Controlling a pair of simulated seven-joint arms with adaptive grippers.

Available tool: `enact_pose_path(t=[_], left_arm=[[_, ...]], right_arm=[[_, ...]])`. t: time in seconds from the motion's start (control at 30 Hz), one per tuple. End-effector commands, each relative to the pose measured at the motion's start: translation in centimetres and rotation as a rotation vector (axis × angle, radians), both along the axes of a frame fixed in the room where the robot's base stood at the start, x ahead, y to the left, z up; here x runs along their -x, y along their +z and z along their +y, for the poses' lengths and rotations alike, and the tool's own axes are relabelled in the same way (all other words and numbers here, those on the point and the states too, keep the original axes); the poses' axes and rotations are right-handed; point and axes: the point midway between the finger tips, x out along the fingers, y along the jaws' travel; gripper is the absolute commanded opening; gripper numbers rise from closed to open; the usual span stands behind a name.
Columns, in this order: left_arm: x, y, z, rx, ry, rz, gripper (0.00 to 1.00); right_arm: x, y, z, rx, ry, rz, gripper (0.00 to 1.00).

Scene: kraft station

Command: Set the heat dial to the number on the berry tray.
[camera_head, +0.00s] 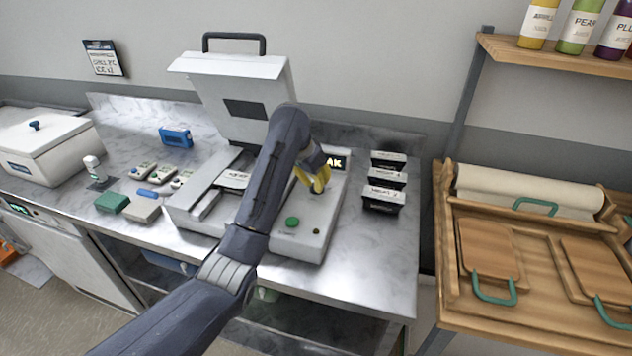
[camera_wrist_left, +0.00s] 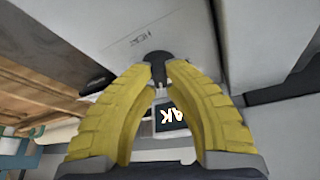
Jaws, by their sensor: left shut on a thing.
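My left gripper (camera_head: 317,182) has yellow fingers and is at the control panel on the right side of the white sealing machine (camera_head: 300,215). In the left wrist view its fingertips (camera_wrist_left: 160,75) are shut on a dark knob, the heat dial (camera_wrist_left: 157,58), on the pale panel. Small lettering beside the dial is too faint to read surely. The lit display (camera_head: 337,162) is partly covered by my gripper and shows "AK" at its end. Several black trays with white labels (camera_head: 384,197) stand right of the machine; their print is too small to read, so I cannot tell the berry tray.
The machine's lid (camera_head: 238,95) stands open. A green button (camera_head: 292,221) is on the panel's front. A white box (camera_head: 42,145), a blue item (camera_head: 176,137) and small blocks lie to the left. A wooden rack (camera_head: 530,260) stands at right. The counter's front right is clear.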

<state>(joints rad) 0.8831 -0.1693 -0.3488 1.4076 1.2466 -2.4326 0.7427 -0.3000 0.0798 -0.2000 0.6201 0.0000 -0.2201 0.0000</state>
Motion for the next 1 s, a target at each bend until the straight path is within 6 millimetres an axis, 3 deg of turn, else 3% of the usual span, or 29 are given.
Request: enact_pose_path(t=[0.6, 1.0], left_arm=[[-0.22, -0.08, 0.3, -0.004, -0.447, 0.002, 0.0], [-0.21, -0.13, 0.22, -0.002, -0.633, 0.003, 0.0]], right_arm=[[0.0, 0.0, -0.02, 0.0, 0.0, 0.0, 0.44], [0.01, 0.0, -0.03, 0.0, 0.0, 0.0, 0.44]])
